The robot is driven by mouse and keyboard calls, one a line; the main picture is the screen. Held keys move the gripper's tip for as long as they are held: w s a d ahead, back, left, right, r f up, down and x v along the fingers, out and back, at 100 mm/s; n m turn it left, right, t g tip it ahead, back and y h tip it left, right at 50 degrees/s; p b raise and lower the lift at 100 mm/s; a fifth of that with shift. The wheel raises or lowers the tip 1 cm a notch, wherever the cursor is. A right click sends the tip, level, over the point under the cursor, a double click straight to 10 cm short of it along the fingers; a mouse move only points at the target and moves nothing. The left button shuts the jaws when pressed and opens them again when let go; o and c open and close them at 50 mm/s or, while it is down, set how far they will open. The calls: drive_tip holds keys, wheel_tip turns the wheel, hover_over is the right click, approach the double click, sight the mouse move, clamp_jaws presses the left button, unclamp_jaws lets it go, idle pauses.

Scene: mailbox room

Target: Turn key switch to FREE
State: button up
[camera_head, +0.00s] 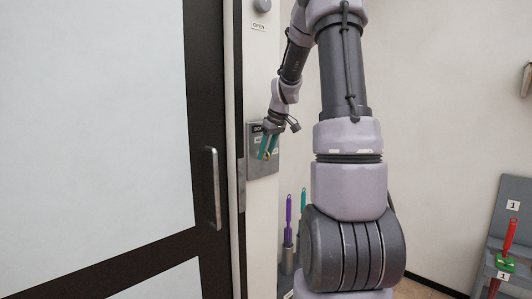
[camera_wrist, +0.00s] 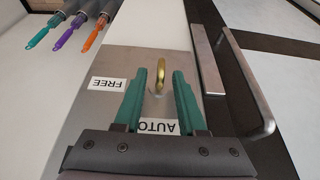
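The key switch is a grey metal panel (camera_head: 263,160) on the wall strip right of the door. In the wrist view the panel (camera_wrist: 85,115) carries a FREE label (camera_wrist: 108,84) and an AUTO label (camera_wrist: 157,127), both upside down. A gold key (camera_wrist: 160,68) stands out from the panel. My gripper (camera_wrist: 168,80) has its two green fingers apart, one on each side of the key, with gaps between. It also shows in front of the panel in the head view (camera_head: 268,150). Part of the AUTO label is hidden by the fingers.
A framed door (camera_head: 212,100) with a metal handle (camera_head: 214,190) stands left of the panel. Purple (camera_head: 289,210) and teal (camera_head: 303,200) tools stand in holders below it. A round button (camera_head: 262,5) marked OPEN (camera_head: 258,26) is above. A grey rack (camera_head: 515,215) stands at right.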

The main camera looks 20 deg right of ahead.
clamp_jaws()
drive_tip(key=y, duration=0.1)
drive_tip(key=g+y, duration=0.1)
drive_tip(key=y, duration=0.1)
drive_tip(key=shift+w+d+f+m, duration=0.1)
drive_tip(key=shift+w+d+m, duration=0.05)
drive_tip(key=shift+d+m, duration=0.25)
drive_tip(key=y, duration=0.1)
drive_tip(key=g+y, duration=0.1)
drive_tip(key=y, duration=0.1)
drive_tip(key=m+y, duration=0.1)
drive_tip(key=y, duration=0.1)
drive_tip(key=shift+w+d+f+g, duration=0.1)
drive_tip(key=shift+d+f+g, duration=0.1)
drive_tip(key=shift+d+g, duration=0.1)
drive_tip(key=y, duration=0.1)
drive_tip(key=m+y, duration=0.1)
drive_tip(key=y, duration=0.2)
drive_tip(key=shift+d+f+g+y, duration=0.15)
drive_tip(key=shift+f+g+y, duration=0.15)
drive_tip(key=shift+g, duration=0.1)
drive_tip(key=shift+f+m+y, duration=0.25)
drive_tip(key=shift+m+y, duration=0.55)
drive_tip(key=shift+y, duration=1)
